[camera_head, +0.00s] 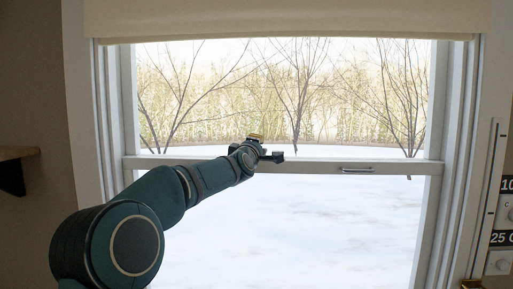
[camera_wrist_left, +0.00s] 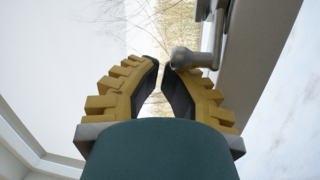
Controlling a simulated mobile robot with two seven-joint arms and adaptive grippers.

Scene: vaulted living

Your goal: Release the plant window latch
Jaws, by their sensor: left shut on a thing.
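The window (camera_head: 300,230) has a white meeting rail (camera_head: 400,166) across its middle. My left arm reaches in from the lower left, and my left gripper (camera_head: 262,146) is at this rail, left of centre. In the left wrist view, the yellow-backed fingers (camera_wrist_left: 162,66) of this gripper converge almost to touching at the tips. The grey latch (camera_wrist_left: 190,58), with a rounded end, sits at the fingertips beside the right finger, joined to the window frame. In the head view my gripper hides most of the latch. My right gripper is not in view.
A small metal handle (camera_head: 357,169) is on the rail, right of my gripper. A blind (camera_head: 280,18) hangs above the window. A wall panel (camera_head: 500,238) with knobs is at the right, and a wooden shelf (camera_head: 18,153) at the left. Snow and bare shrubs show outside.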

